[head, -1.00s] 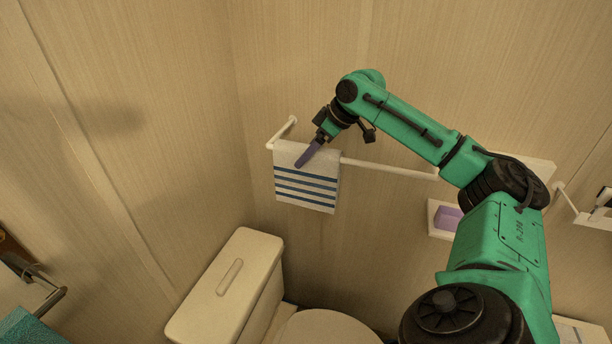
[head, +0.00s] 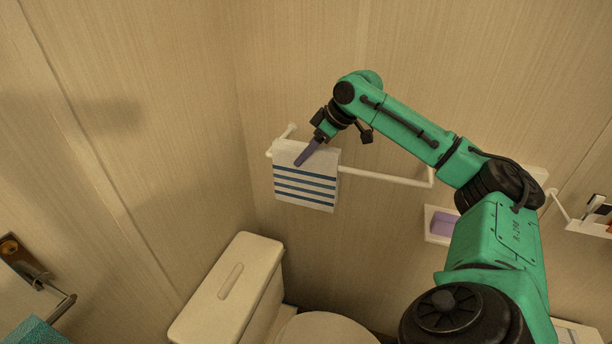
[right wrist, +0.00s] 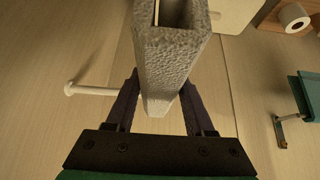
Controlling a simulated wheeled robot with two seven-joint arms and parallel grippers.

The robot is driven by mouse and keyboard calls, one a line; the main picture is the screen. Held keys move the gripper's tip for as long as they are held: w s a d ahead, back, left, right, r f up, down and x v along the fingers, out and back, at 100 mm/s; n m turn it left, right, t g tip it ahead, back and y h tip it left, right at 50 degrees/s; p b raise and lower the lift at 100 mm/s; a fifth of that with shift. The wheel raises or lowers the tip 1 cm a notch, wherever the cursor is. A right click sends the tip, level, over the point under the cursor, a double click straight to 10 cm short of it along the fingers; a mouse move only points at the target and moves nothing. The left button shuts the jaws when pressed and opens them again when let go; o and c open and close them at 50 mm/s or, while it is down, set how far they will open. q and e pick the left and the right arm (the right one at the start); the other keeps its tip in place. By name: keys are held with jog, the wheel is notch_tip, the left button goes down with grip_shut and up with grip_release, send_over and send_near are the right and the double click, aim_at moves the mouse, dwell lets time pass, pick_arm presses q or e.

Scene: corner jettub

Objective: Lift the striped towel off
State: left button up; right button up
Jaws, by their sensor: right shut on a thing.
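The striped towel (head: 305,186) is white with several blue stripes. It hangs folded over the white towel bar (head: 385,176) near the bar's left end, with its upper fold a little above the bar. My right gripper (head: 302,157) is shut on the towel's top from above; one purple finger lies across its front. In the right wrist view the towel (right wrist: 172,65) sits between the two dark fingers (right wrist: 157,85), its folded layers open toward the top. The bar (right wrist: 92,91) runs in from the left there. My left gripper is not in view.
Wall panels close in behind and left of the towel. The toilet tank (head: 228,285) stands below it. A soap dish with purple soap (head: 443,223) is right of the towel, under the bar. A teal towel (head: 35,332) hangs at the lower left.

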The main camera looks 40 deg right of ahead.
aim_at(303, 145)
notch_tip(303, 145, up, 3)
jog(key=shift+r+p, duration=0.15)
jog(key=shift+p, duration=1)
jog(key=shift+r+p, duration=0.9)
jog(key=shift+r, duration=0.9)
notch_tip(303, 145, up, 10)
jog(key=shift+r, duration=0.15)
